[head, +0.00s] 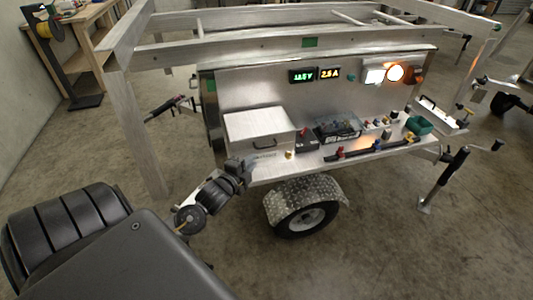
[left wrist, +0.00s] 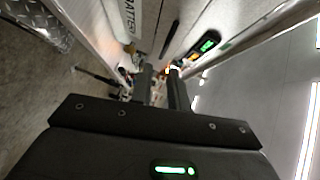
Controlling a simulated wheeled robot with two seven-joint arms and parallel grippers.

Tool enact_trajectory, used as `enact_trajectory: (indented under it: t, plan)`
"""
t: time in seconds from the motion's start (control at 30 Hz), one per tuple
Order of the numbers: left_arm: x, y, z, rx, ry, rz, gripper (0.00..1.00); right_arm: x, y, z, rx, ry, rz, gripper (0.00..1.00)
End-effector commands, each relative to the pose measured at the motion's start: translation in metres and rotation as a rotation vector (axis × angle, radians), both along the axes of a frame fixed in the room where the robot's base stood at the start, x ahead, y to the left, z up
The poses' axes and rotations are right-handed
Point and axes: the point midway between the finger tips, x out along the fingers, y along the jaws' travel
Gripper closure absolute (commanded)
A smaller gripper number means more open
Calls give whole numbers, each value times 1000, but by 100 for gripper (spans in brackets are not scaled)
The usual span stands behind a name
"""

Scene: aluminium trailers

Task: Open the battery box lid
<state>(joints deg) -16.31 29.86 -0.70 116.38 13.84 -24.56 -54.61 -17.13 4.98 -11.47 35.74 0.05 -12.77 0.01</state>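The battery box is a silver metal box (head: 238,139) at the left end of the trailer's shelf in the head view. Its flat lid (head: 256,121) looks shut, and a dark handle (head: 265,143) shows on the front. In the left wrist view part of its lettered pale face (left wrist: 131,18) shows at the top. My left gripper (head: 246,163) is at the box's lower front left corner. In the left wrist view its two dark fingers (left wrist: 160,76) stand apart with nothing seen held between them. Contact with the box cannot be told. My right gripper is not in view.
Right of the box, the shelf holds a dark battery (head: 338,130), small coloured parts and a green bin (head: 419,125). Lit displays (head: 316,75) are on the panel behind. A wheel fender (head: 304,193) lies below, and a metal frame rail (head: 280,47) runs above.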

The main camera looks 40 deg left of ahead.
Motion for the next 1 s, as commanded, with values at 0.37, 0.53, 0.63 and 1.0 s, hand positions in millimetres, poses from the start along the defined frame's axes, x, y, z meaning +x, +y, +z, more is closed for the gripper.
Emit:
enact_trajectory:
  t: [0.37,0.53,0.63,1.0]
  plan:
    - [21,3,6,12,-13,-4,82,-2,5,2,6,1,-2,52]
    - [52,8,1,11,-13,-3,82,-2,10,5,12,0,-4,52]
    - [70,11,-3,10,-12,-3,82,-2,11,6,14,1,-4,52]
    - [105,16,-10,9,-10,-5,82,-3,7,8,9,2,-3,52]
